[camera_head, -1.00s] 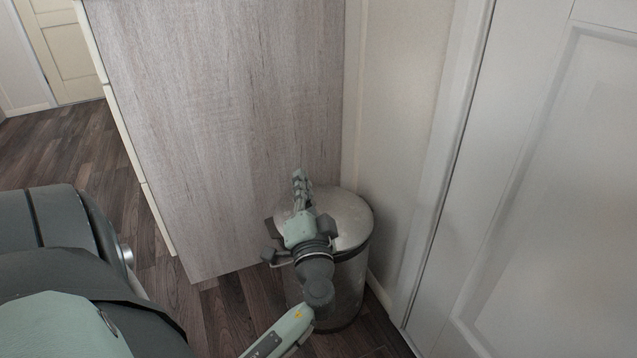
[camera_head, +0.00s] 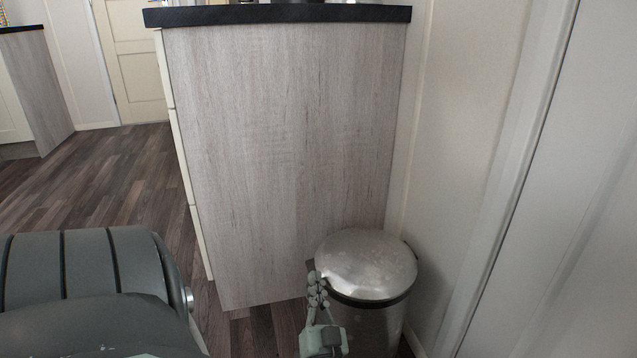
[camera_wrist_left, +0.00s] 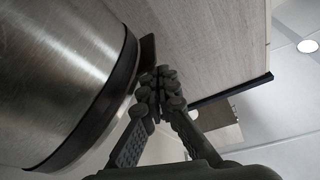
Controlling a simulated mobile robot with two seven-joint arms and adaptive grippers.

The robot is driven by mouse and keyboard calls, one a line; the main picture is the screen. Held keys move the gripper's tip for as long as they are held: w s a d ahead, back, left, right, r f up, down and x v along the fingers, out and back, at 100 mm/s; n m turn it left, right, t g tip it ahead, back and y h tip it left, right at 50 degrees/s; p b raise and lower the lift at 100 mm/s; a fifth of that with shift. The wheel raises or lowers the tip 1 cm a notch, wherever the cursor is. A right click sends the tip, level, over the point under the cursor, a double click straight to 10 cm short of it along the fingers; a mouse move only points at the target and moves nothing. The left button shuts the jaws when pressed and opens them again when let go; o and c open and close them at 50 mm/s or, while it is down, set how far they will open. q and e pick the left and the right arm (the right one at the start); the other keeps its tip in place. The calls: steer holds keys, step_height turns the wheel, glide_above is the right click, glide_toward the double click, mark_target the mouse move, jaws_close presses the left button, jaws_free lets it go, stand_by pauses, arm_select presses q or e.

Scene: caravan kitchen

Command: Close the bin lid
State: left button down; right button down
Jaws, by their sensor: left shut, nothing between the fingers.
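The metal bin (camera_head: 365,318) stands on the floor at lower right in the head view. Its domed lid (camera_head: 366,262) sits level on the dark rim, with no gap showing. A small dark tab sticks out at the lid's left edge. My left gripper (camera_head: 316,284) is shut and empty at the bin's front left, close to the lid's edge. In the left wrist view its fingertips (camera_wrist_left: 160,82) are beside the bin's dark rim (camera_wrist_left: 108,112) and just under the dark tab (camera_wrist_left: 146,50); I cannot tell whether they touch. My right gripper is not in view.
A wood-grain cabinet end (camera_head: 285,150) with a dark worktop (camera_head: 280,15) rises behind and left of the bin. A wall (camera_head: 460,130) and white door frame stand close on the right. Open wooden floor (camera_head: 105,185) lies to the left.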

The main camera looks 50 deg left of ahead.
arm_select(q)
steer(key=shift+s+f, duration=0.1)
steer(key=shift+f, duration=0.6)
step_height(320, 180, up, 11)
stand_by(0.5)
